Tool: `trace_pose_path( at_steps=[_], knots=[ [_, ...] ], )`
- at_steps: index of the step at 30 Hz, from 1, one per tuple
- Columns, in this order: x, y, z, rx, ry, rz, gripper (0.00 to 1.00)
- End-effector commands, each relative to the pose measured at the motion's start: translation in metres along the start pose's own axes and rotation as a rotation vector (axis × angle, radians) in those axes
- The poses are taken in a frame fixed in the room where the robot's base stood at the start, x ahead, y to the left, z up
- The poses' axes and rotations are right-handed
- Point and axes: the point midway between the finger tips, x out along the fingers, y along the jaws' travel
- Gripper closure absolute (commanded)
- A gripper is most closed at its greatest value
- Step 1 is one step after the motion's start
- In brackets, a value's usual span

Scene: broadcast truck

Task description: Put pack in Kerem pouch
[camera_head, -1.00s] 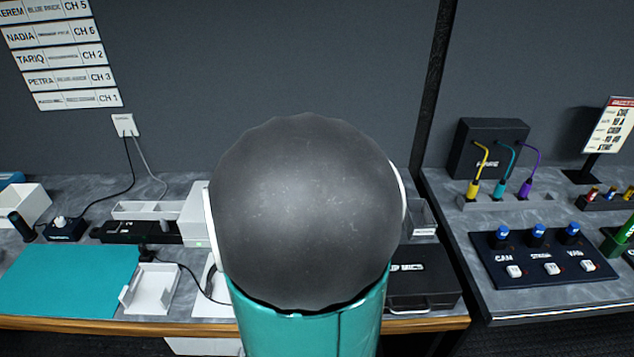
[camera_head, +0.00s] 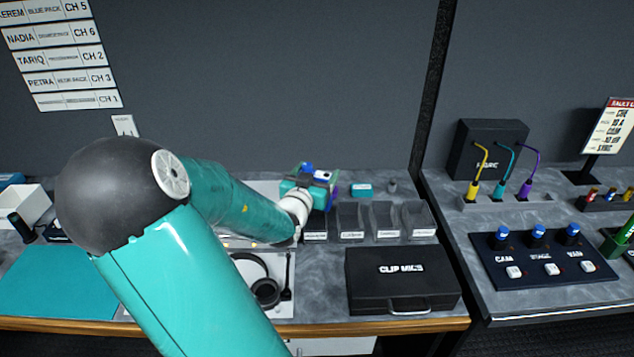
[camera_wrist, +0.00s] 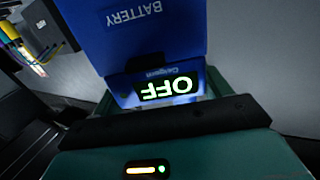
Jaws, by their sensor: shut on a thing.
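My gripper (camera_head: 309,188) is at the back of the middle bench, raised near a row of grey open pouches (camera_head: 384,222). It is shut on a blue pack (camera_wrist: 135,30), which shows only in small part in the head view (camera_head: 307,167). In the wrist view the pack carries the word BATTERY and a lit screen reading OFF, both upside down. The pouches have small front labels that I cannot read, so I cannot tell which is Kerem's. A wall strip (camera_head: 42,12) reads KEREM, BLUE PACK, CH 5.
A black CLIP MICS case (camera_head: 402,282) lies in front of the pouches. Headphones (camera_head: 264,290) lie on a white tray to its left. A small teal block (camera_head: 361,190) stands behind the pouches. The right bench holds a button panel (camera_head: 543,254) and coloured plugs (camera_head: 500,188).

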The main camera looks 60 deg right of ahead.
Motion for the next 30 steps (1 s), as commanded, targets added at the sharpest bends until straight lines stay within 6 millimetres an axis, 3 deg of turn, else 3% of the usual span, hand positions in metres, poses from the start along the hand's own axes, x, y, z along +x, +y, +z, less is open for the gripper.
trace_pose_path(
  at_steps=[6,19,20,23,30],
  knots=[
    [0.002,0.001,0.026,-0.004,0.000,0.001,0.56],
    [0.002,0.001,0.032,-0.002,0.001,0.001,0.56],
    [0.002,0.001,0.033,-0.001,0.000,0.001,0.22],
    [0.002,0.001,0.032,-0.001,0.000,0.000,0.02],
    [0.002,0.001,0.032,-0.001,0.000,0.000,0.02]
  ],
)
